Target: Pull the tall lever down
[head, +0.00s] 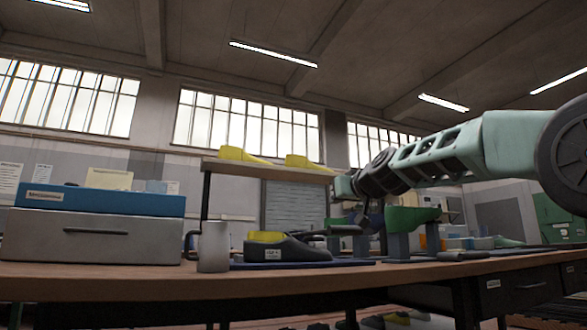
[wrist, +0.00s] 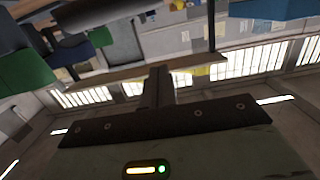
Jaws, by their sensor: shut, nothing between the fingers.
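My gripper (wrist: 158,75) shows in the wrist view as a dark pair of fingers pressed together, with nothing held. In the head view my arm reaches in from the right, and its end hangs near a green shoe last (head: 408,218) on grey supports; the fingers are hard to make out there. I cannot pick out the tall lever with certainty. A dark bar (head: 312,234) runs beside a black shoe last (head: 285,249) with a yellow top, left of my gripper. My wrist hides part of this area. The green last also shows in the wrist view (wrist: 27,68).
A shelf (head: 270,170) with yellow lasts stands behind. Green and orange items lie farther right.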

